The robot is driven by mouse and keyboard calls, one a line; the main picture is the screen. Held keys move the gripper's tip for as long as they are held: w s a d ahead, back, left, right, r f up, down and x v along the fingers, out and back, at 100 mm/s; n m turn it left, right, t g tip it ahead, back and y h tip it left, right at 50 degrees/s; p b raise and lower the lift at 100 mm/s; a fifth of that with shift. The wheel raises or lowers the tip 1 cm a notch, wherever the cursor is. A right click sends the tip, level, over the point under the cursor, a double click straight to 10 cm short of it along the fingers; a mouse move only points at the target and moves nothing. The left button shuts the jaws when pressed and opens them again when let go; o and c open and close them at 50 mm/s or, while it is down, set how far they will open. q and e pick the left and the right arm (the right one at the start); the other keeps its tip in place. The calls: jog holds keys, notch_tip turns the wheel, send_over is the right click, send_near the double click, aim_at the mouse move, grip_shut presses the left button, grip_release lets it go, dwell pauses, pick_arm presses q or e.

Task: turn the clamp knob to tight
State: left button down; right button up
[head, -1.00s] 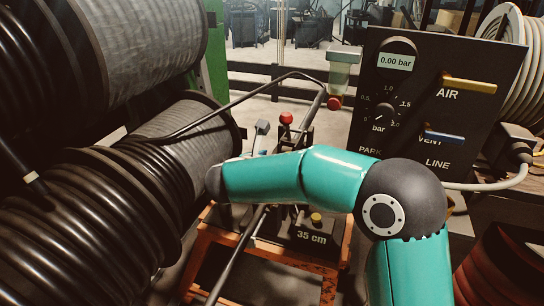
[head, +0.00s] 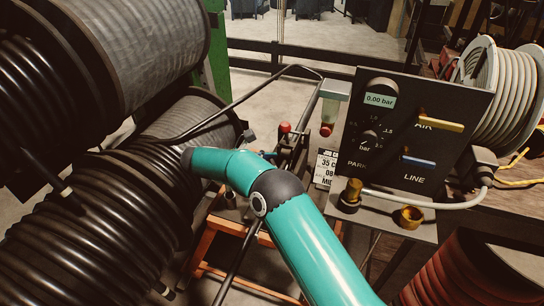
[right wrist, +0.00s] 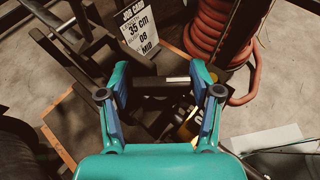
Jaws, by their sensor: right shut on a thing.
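In the right wrist view my right gripper (right wrist: 160,76) has its two teal fingers with blue pads on either side of a dark bar-shaped clamp knob (right wrist: 154,84). The bar spans the gap between the fingers and has a pale mark at its right end. In the head view my right arm reaches in from the bottom and bends left over the orange-framed bench. There the gripper and the knob are hidden by the arm. I cannot read the knob's tight or loose marking. My left gripper is in neither view.
Black hose reels (head: 80,230) crowd the left. A red ball-topped lever (head: 285,127) stands behind my arm. A job card (head: 325,169) is beside the dark control panel (head: 450,105), which reads 0.00 bar. Brass fittings (head: 411,217) stand on a shelf before the panel.

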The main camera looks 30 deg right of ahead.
aim_at(274, 164)
jog(key=shift+d+m+g+p, duration=0.15)
jog(key=shift+m+g+p, duration=0.35)
jog(key=shift+g+p, duration=0.1)
jog(key=o, duration=1.2)
jog(key=shift+c, duration=0.2)
jog(key=shift+r, duration=0.1)
jog(key=shift+r, duration=0.3)
notch_tip(274, 164, up, 9)
jog(key=shift+c, duration=0.2)
